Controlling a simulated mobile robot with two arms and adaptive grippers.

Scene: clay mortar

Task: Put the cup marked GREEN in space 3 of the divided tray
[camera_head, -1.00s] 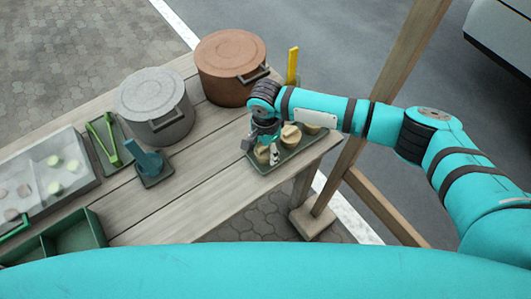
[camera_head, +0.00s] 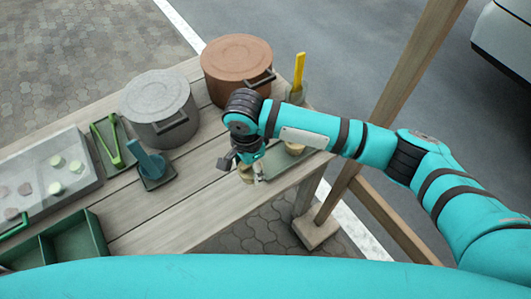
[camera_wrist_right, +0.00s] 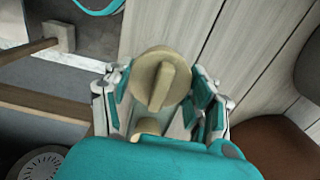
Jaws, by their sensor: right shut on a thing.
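My right gripper (camera_head: 246,160) is shut on a tan cup (camera_head: 246,175), held at the left end of the small green-grey tray at the table's right edge. In the right wrist view the cup (camera_wrist_right: 160,80) sits between the fingers, with a raised bar across its round top. No marking on it can be read. Another tan cup (camera_head: 293,147) stands on the small tray (camera_head: 290,168), partly behind my arm. The green divided tray (camera_head: 98,232) is at the lower left, with empty compartments showing; its near part is cut off. My left gripper is out of view.
A grey pot (camera_head: 160,105) and a brown pot (camera_head: 237,65) stand along the back. A teal tool in a holder (camera_head: 152,163), green tongs (camera_head: 108,140) and a clear-lidded case (camera_head: 50,178) lie left. The plank table between gripper and divided tray is mostly clear.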

